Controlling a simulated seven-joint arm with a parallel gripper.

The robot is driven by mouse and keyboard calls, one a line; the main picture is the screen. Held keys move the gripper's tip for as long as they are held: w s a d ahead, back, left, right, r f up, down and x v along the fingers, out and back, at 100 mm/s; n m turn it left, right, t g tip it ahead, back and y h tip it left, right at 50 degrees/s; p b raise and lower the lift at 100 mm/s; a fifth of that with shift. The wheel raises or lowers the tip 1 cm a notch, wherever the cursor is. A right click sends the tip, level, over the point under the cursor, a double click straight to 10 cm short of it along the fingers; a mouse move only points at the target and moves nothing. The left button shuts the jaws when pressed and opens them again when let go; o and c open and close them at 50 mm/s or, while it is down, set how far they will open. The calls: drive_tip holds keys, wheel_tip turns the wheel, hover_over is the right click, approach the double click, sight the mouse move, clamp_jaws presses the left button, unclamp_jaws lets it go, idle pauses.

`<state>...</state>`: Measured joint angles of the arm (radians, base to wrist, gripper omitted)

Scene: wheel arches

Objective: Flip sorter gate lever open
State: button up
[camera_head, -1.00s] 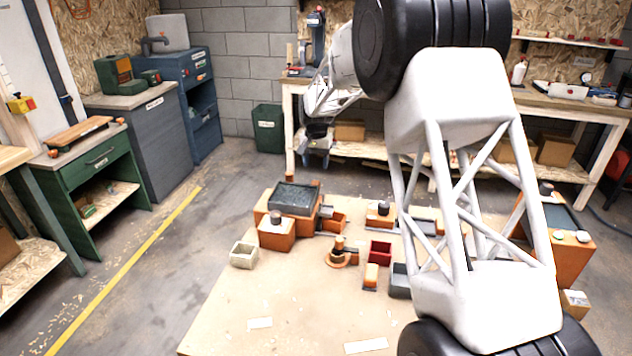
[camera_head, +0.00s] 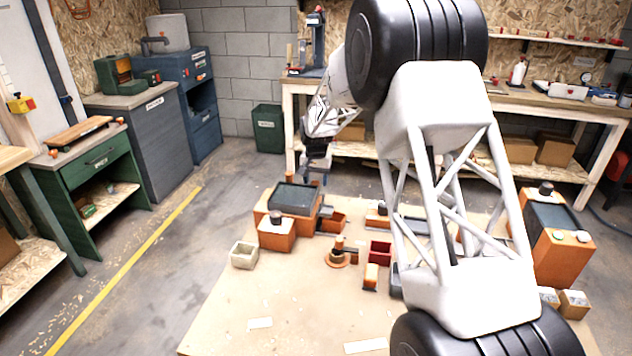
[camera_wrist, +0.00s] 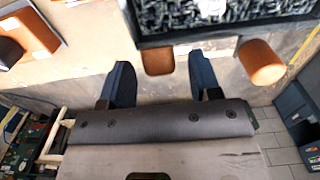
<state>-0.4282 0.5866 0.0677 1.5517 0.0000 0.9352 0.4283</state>
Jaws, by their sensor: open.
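My gripper (camera_head: 317,167) hangs just behind the orange sorter-like unit (camera_head: 277,234) with a dark hopper tray (camera_head: 295,198) on top. In the wrist view my gripper (camera_wrist: 159,92) is open, its two dark blue fingers apart with nothing held. An orange block (camera_wrist: 158,60) shows beyond and between the fingertips, by the hopper tray's rim (camera_wrist: 225,28). An orange rounded post (camera_wrist: 261,62) stands right of the fingers. A round orange base with an upright knob and side arm (camera_head: 338,254) stands right of the unit. I cannot tell which part is the gate lever.
A red bin (camera_head: 379,252) and a pale empty box (camera_head: 243,255) stand near the unit on the board (camera_head: 230,320). An orange machine (camera_head: 556,235) stands at right. My arm hides part of the middle. The board's front left is mostly clear.

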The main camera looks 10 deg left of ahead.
drive_tip(key=shift+f, duration=0.5)
clamp_jaws()
drive_tip(key=shift+w+r, duration=0.1)
drive_tip(key=shift+w, duration=0.05)
drive_tip(key=shift+w+r+g, duration=0.1)
drive_tip(key=shift+w+g, duration=0.85)
drive_tip(key=shift+g, duration=0.35)
drive_tip(key=shift+w+g, duration=0.8)
drive_tip(key=shift+g, duration=0.2)
drive_tip(key=shift+w+f+g, duration=0.3)
drive_tip(key=shift+w+g, duration=0.45)
drive_tip(key=shift+g, duration=0.3)
drive_tip(key=shift+w+f+g, duration=0.25)
drive_tip(key=shift+w+g, duration=0.45)
drive_tip(key=shift+g, duration=0.35)
